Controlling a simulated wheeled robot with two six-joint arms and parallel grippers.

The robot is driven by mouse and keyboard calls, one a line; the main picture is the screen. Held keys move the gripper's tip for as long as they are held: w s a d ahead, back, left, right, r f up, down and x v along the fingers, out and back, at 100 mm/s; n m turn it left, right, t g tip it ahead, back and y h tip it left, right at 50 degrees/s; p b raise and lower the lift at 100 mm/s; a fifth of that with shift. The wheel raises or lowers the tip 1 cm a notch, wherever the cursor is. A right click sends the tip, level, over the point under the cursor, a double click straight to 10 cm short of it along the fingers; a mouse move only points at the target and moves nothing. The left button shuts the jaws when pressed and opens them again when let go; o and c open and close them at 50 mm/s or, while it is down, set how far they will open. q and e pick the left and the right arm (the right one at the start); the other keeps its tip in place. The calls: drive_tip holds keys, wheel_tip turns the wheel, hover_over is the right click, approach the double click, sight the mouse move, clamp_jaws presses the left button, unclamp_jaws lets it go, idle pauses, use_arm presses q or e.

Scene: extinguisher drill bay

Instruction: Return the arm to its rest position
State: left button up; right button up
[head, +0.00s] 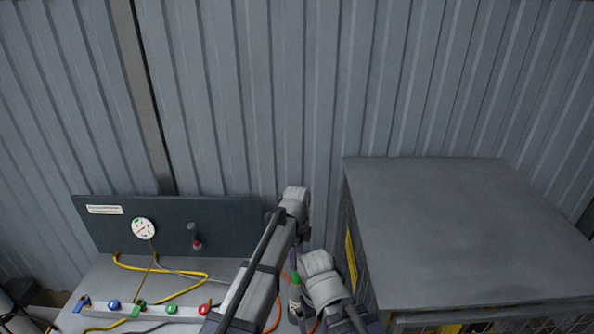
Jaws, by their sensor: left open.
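My left arm (262,277) comes up from the bottom middle and bends at a pale grey joint in front of the wall. My left gripper is open, but it is mostly hidden around the folded arm and I cannot make out its fingertips clearly. I see nothing held in it. My right arm (321,278) shows beside it, lower and to the right, with a similar pale grey joint. My right gripper is not in view.
Left of my arms stands a grey bench with a dark back panel (233,218), a gauge (143,229), a yellow hose (183,274) and several coloured knobs. A grey cabinet (460,230) stands close on the right. A corrugated wall (240,90) closes the back.

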sight(297, 271)
use_arm(q)
wheel_tip(297, 271, down, 8)
drive_tip(key=b, duration=0.8)
drive_tip(key=shift+r+p, duration=0.25)
drive_tip(key=shift+p, duration=0.05)
drive_tip(key=shift+s, duration=0.1)
